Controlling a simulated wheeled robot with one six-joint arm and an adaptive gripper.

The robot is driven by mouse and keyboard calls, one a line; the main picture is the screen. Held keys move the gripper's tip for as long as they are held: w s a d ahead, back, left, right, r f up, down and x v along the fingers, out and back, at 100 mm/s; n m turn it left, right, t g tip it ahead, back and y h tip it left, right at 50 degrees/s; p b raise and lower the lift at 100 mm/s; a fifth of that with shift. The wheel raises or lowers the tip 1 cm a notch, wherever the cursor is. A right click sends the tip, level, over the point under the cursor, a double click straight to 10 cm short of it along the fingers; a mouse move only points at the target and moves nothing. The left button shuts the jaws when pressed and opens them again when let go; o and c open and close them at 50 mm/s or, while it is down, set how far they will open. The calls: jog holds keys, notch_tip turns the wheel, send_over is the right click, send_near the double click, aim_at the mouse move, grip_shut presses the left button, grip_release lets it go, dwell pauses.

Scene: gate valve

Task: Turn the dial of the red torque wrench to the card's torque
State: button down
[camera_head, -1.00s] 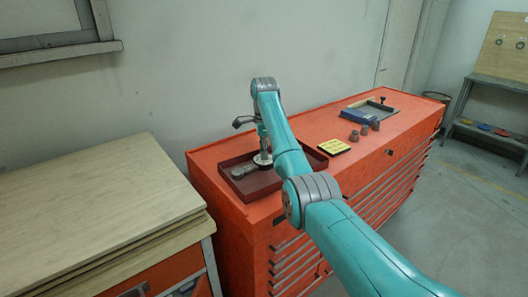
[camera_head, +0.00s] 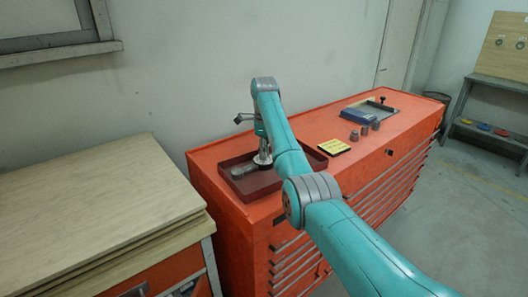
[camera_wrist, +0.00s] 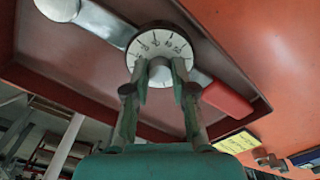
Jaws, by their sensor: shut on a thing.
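The torque wrench lies in a dark red tray (camera_head: 265,188) on the orange cabinet. In the wrist view its red handle (camera_wrist: 227,98) points right, and its round white dial (camera_wrist: 176,42) with black marks faces me. My gripper (camera_wrist: 160,70) is shut on the grey knob (camera_wrist: 160,72) at the dial's centre. The fingers cover the lower part of the dial, and its marks are too small to read. In the head view my gripper (camera_head: 263,158) points down over the tray. The yellow card (camera_head: 334,147) lies right of the tray; its text is unreadable.
Several grey sockets (camera_head: 365,128) and a blue object (camera_head: 357,115) by a grey tray stand farther back on the cabinet (camera_head: 310,130). A wooden-topped bench (camera_head: 90,210) stands at the left. The wall is close behind the cabinet.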

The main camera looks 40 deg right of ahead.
jog(key=c, duration=1)
grip_release()
jog(key=shift+o, duration=0.2)
